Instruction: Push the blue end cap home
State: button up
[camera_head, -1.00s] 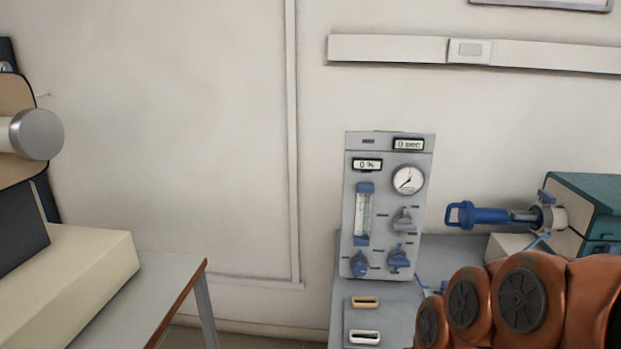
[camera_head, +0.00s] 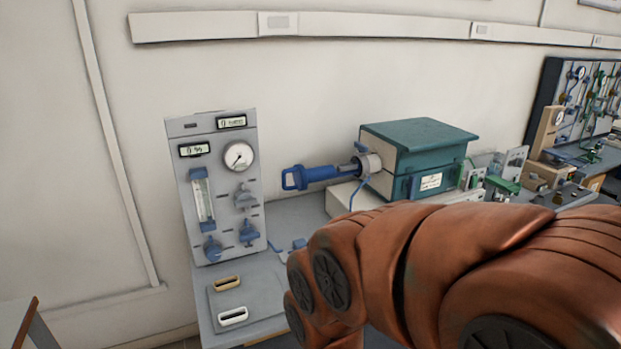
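The blue end cap (camera_head: 318,176) has a loop handle at its left end and lies level. It reaches left from the pale round port of the green-topped furnace (camera_head: 414,142). A length of grey metal rod shows between the blue body and the port. My copper-coloured arm fills the lower right of the head view, below and in front of the furnace. My gripper is out of the picture, so I cannot see its fingers or whether it touches anything.
A grey gas panel (camera_head: 211,190) with a gauge and blue knobs stands left of the furnace. Two small slotted blocks, one tan (camera_head: 227,283) and one white (camera_head: 232,316), lie on the bench before it. More equipment (camera_head: 590,100) stands at the far right.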

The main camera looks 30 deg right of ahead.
aim_at(301, 177)
jog(key=k, duration=0.5)
jog(key=u, duration=0.75)
jog(key=i, duration=0.75)
jog(key=u, duration=0.15)
